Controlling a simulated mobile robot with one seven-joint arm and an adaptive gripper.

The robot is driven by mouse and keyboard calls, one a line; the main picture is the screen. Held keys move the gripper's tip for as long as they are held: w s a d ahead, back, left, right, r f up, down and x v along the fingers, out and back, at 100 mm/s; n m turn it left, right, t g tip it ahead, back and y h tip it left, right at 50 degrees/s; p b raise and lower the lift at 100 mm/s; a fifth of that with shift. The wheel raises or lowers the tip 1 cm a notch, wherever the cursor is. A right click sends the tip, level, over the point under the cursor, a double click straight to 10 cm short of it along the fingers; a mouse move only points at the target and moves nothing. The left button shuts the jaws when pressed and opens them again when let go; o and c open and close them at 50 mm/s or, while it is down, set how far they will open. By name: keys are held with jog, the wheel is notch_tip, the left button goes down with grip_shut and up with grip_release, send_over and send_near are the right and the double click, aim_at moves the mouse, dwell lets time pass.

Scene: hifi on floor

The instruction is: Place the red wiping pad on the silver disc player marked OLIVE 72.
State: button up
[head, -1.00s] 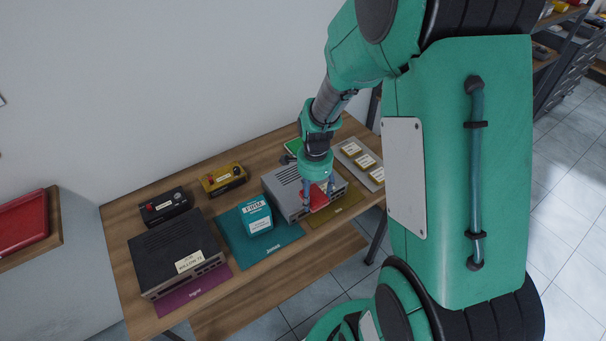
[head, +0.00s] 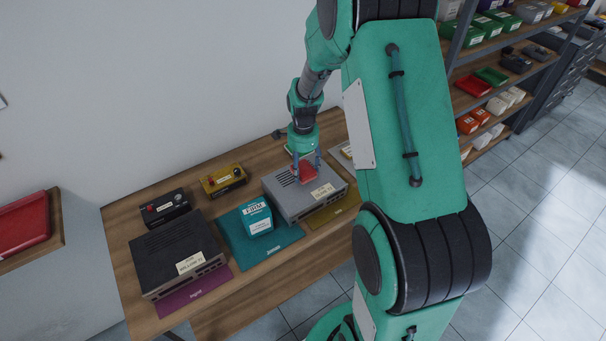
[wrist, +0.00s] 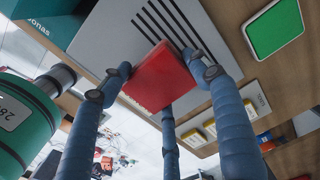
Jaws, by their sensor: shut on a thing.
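The red wiping pad (head: 305,173) is held between the blue fingers of my gripper (head: 306,165). In the wrist view the pad (wrist: 160,79) sits between the fingertips (wrist: 158,80), with the slotted grey top behind it. The silver disc player (head: 290,203) stands on the bench, with a pale label (head: 322,191) on its front part, too small to read surely. The pad is over the player's top, behind that label. I cannot tell whether it touches the top.
A teal mat with a teal-and-white box (head: 257,216) lies left of the silver player. Farther left is a dark player (head: 175,255). Yellow (head: 223,180) and black (head: 165,207) control boxes stand behind. In the wrist view a green pad (wrist: 274,27) lies beside the player.

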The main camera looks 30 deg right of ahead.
aim_at(303, 174)
jog(key=shift+f, duration=0.1)
dwell(0.3)
jog(key=shift+w+f, duration=0.1)
jog(key=shift+f, duration=1.55)
jog(key=shift+f, duration=0.2)
jog(key=o, duration=1.2)
jog(key=shift+c, duration=0.2)
jog(key=shift+r, duration=0.15)
notch_tip(303, 174, up, 12)
jog(key=shift+r, duration=0.1)
